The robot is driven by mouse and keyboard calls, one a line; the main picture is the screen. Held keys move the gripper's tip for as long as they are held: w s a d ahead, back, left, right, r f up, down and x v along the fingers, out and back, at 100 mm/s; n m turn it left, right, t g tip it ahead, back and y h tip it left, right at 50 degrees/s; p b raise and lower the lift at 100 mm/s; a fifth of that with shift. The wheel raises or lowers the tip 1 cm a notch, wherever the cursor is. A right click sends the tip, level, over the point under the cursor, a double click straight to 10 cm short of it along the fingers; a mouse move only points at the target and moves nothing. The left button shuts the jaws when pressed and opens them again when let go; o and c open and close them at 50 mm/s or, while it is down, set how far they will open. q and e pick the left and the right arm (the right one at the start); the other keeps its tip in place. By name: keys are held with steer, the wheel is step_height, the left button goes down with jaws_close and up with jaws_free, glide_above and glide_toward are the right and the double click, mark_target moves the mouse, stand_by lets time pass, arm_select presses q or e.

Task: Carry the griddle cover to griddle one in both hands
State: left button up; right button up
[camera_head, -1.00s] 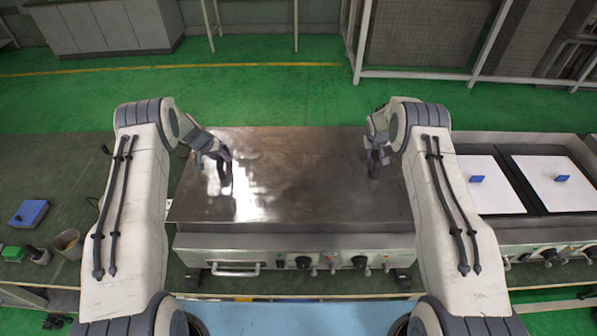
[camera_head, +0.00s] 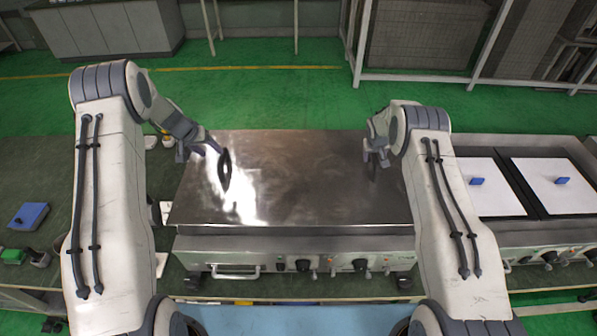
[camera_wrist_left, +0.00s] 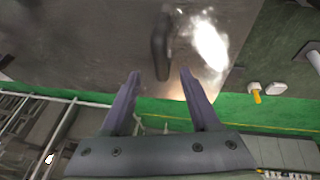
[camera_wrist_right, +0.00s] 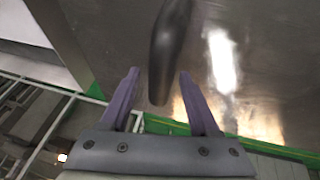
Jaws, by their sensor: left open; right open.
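The griddle cover (camera_head: 290,190) is a wide, flat steel sheet with a black handle near each side. It lies flat on the middle griddle (camera_head: 330,245). My left gripper (camera_head: 210,148) is open just left of the left handle (camera_head: 225,172). In the left wrist view the left handle (camera_wrist_left: 161,45) is ahead of the open fingertips (camera_wrist_left: 159,74), with nothing gripped. My right gripper (camera_head: 377,158) is open at the right handle, which it partly hides. In the right wrist view the right handle (camera_wrist_right: 167,50) reaches between the open fingers (camera_wrist_right: 159,72).
A second griddle (camera_head: 530,235) with two white lids (camera_head: 555,185) stands close on the right. A blue item (camera_head: 29,215) and small containers lie on the dark surface at the left. A metal rack (camera_head: 440,78) stands behind, with green floor between.

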steer(key=shift+r, duration=0.1)
arm_select(q)
steer(key=v, duration=0.2)
steer(key=shift+s+r, duration=0.1)
steer(key=shift+r, duration=0.2)
arm_select(e)
steer(key=v, duration=1.2)
